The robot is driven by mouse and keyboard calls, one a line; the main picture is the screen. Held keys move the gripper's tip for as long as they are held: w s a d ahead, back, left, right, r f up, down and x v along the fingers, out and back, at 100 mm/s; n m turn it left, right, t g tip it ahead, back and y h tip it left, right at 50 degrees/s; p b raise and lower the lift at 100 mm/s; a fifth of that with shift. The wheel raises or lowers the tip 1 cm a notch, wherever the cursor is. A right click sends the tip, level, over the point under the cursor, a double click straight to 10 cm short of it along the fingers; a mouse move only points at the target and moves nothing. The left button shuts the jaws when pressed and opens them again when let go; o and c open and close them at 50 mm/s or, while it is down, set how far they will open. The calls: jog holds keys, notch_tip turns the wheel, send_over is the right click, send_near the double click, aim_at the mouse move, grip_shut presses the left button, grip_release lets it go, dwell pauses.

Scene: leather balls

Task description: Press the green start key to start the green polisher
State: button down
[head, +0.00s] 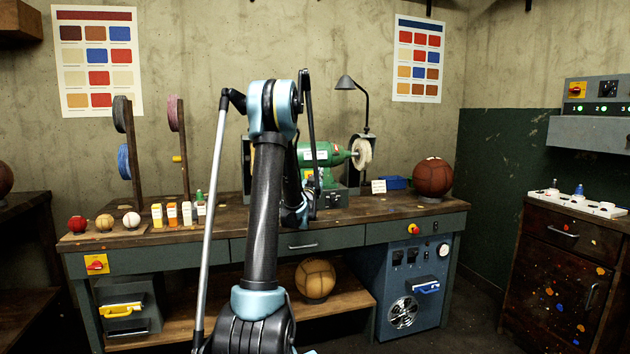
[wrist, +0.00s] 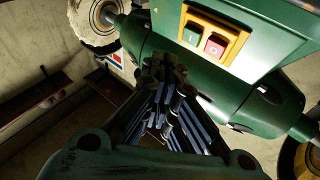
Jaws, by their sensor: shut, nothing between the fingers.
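The green polisher (head: 322,152) stands on the workbench in the head view, partly hidden behind my arm, with a pale buffing wheel (head: 364,154) on its right. In the wrist view the polisher's green body (wrist: 215,85) fills the upper right. A yellow-framed switch plate (wrist: 236,42) on it carries the green start key (wrist: 192,36), marked I, and a red key (wrist: 214,46), marked O. My gripper (wrist: 164,70) is shut and empty, its fingertips below and left of the green key in the picture. I cannot tell the exact gap; no contact shows.
A desk lamp (head: 347,84) stands behind the polisher. A cabinet (head: 560,260) stands at right.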

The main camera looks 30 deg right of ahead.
jog(key=shift+w+d+f, duration=0.1)
jog(key=shift+w+d, duration=0.05)
jog(key=shift+w, duration=0.4)
jog(key=shift+w+d+f, duration=0.1)
jog(key=shift+w, duration=0.4)
jog(key=shift+w+d, duration=0.1)
jog(key=shift+w, duration=0.1)
dwell(0.7)
jog(key=shift+w, duration=0.15)
jog(key=shift+w+d+f, duration=0.15)
jog(key=shift+w, duration=0.25)
dwell(0.8)
dwell(0.4)
jog(key=shift+s+a+r, duration=0.2)
jog(key=shift+s, duration=0.6)
jog(key=s, duration=0.3)
jog(key=s+a+r, duration=0.1)
jog(key=shift+s+a, duration=0.1)
jog(key=shift+s, duration=0.3)
